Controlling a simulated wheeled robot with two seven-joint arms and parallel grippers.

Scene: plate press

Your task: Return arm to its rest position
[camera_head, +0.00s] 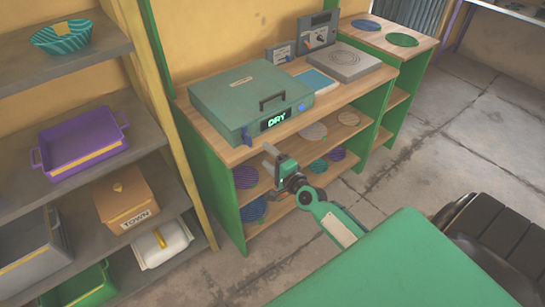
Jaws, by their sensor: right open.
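My right arm (333,217) reaches in from the lower right, with green and white links. Its gripper (270,158) is open and empty, in front of the wooden counter's front edge and below the teal press. The press (245,93) is a closed box with a dark handle on its lid. Its front display reads "DRY", and blue tabs show near the display. My left gripper is not in view.
The green-sided counter (345,98) holds a tablet-like panel (315,82), a ringed hotplate (345,62) and small meters, with striped discs on shelves below. A shelf rack at left holds a purple tray (83,144) and boxes. Grey floor (430,150) lies open at right.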

